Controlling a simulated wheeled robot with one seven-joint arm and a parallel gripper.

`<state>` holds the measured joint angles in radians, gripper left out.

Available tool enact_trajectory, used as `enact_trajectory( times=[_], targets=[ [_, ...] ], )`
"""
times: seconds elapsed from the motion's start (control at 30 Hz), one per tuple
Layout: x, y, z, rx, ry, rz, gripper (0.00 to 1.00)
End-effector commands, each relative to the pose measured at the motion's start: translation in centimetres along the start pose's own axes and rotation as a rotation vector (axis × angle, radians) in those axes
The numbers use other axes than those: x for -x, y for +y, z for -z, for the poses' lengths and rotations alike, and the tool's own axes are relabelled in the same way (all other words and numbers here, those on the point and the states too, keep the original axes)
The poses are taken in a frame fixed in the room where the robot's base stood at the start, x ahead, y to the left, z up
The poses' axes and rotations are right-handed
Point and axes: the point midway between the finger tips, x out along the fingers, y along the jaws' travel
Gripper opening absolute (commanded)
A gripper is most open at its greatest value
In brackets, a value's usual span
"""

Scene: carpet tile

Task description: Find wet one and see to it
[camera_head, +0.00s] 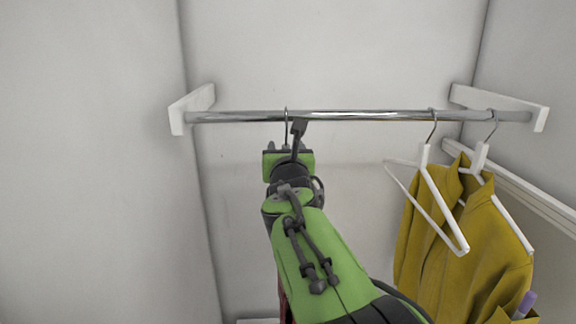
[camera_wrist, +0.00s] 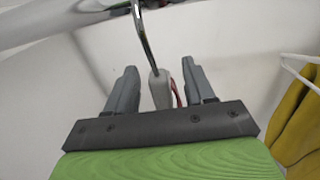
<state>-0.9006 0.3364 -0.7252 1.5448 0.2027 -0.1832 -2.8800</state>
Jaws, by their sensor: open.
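My gripper (camera_head: 287,147) is open just under the rail, with one finger on each side of the neck of a hanger. In the wrist view, that hanger's white neck (camera_wrist: 159,90) stands between the fingers, apart from them as far as I can tell. Its metal hook (camera_head: 286,122) goes up to the rail. Something red (camera_wrist: 178,94) shows beside the neck, and a dark red strip shows below my arm; the rest is hidden by my arm. A mustard-yellow garment (camera_head: 473,250) hangs on a white hanger at the right. I cannot tell which garment is wet.
A chrome rail (camera_head: 370,115) spans two white brackets (camera_head: 193,108). A bare white hanger (camera_head: 430,190) hangs in front of the yellow garment. A purple-capped item (camera_head: 525,304) shows at the yellow garment's lower right. White walls close in both sides; the rail's left part is clear.

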Motion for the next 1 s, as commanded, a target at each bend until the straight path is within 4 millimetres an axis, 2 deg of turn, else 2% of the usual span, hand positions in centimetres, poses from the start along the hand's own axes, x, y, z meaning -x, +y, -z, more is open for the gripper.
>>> enact_trajectory(
  times=[0.03,0.1,0.4,0.5,0.63,0.73,0.83,1.0],
  targets=[
    [1.4,0.2,0.7,-0.007,0.0,-0.008,0.53],
    [3.5,0.2,0.8,-0.009,0.0,-0.009,0.53],
    [11.4,0.1,0.3,-0.002,0.002,-0.008,0.53],
    [12.9,0.0,0.4,-0.003,0.0,-0.004,0.53],
    [13.7,-0.6,0.8,-0.044,0.017,0.003,0.53],
    [14.1,-3.1,3.3,-0.278,0.106,0.032,0.53],
    [15.7,-6.5,7.2,-0.679,0.242,0.109,0.53],
    [20.8,-10.3,13.6,-1.366,0.418,0.352,0.53]
  ],
)
